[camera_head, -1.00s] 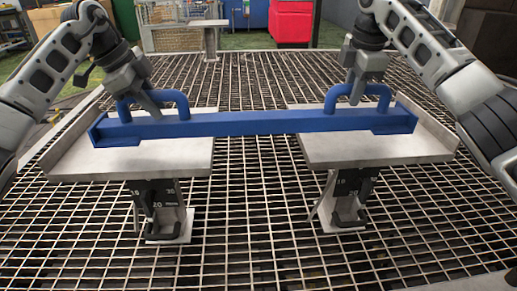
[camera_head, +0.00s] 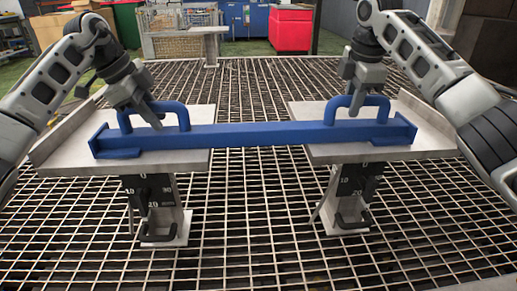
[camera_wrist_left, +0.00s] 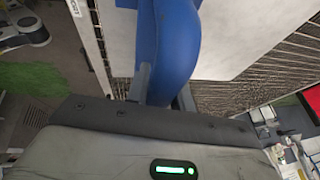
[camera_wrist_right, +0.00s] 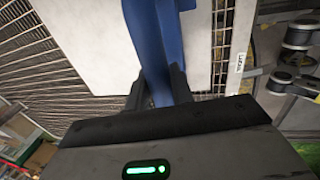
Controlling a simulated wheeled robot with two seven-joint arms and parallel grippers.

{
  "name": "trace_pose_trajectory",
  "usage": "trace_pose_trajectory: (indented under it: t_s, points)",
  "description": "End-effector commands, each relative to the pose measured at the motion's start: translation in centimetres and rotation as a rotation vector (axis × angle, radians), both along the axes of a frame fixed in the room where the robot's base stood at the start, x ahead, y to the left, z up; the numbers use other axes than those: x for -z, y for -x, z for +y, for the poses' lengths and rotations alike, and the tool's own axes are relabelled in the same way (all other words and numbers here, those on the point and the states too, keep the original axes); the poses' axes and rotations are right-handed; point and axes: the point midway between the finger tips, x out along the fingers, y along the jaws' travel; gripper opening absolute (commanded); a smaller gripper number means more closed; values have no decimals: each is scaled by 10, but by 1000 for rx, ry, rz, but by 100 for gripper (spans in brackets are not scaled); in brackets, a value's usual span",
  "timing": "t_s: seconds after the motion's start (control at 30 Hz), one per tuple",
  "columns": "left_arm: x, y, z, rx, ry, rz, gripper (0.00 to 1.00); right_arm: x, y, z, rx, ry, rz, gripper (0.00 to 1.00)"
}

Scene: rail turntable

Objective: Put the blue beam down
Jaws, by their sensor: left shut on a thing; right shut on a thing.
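The blue beam (camera_head: 255,134) lies level across two pale plates, the left plate (camera_head: 80,163) and the right plate (camera_head: 432,140). Its end feet look close to or on the plates; I cannot tell if they touch. My left gripper (camera_head: 154,118) is shut on the beam's left handle (camera_head: 183,113), which also shows between the fingers in the left wrist view (camera_wrist_left: 172,50). My right gripper (camera_head: 354,108) is shut on the right handle (camera_head: 384,108), also seen in the right wrist view (camera_wrist_right: 155,40). The fingertips are partly hidden by the handles.
The plates stand on supports with dark number scales, the left scale (camera_head: 148,190) and the right scale (camera_head: 358,180). A metal grating (camera_head: 255,225) lies below, showing through the gap between plates. A red box (camera_head: 290,30) stands far behind.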

Motion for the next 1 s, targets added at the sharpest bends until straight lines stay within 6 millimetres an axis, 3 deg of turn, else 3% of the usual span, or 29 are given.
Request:
trace_pose_trajectory:
  t_s: [0.03, 0.07, 0.1, 0.13, 0.53, 1.0]
  points:
    - [2, -1, 1, -1, 2, -7, 0, 2, -1, -1, 1, 0, -7, 0]
    - [4, 0, 1, -2, -3, 1, 29, 3, 0, -1, 2, 2, 0, 29]
    - [3, 0, 1, -3, -1, 1, 40, 2, 0, -1, 2, 2, 0, 40]
    - [3, 0, 1, -3, -1, 1, 45, 2, 0, -1, 2, 2, 0, 45]
    - [-7, 1, 4, -2, 0, -2, 45, 2, 0, 0, 0, 0, 0, 45]
    - [-89, 17, 39, -4, -1, -2, 45, 2, 0, 0, 0, 0, 0, 45]
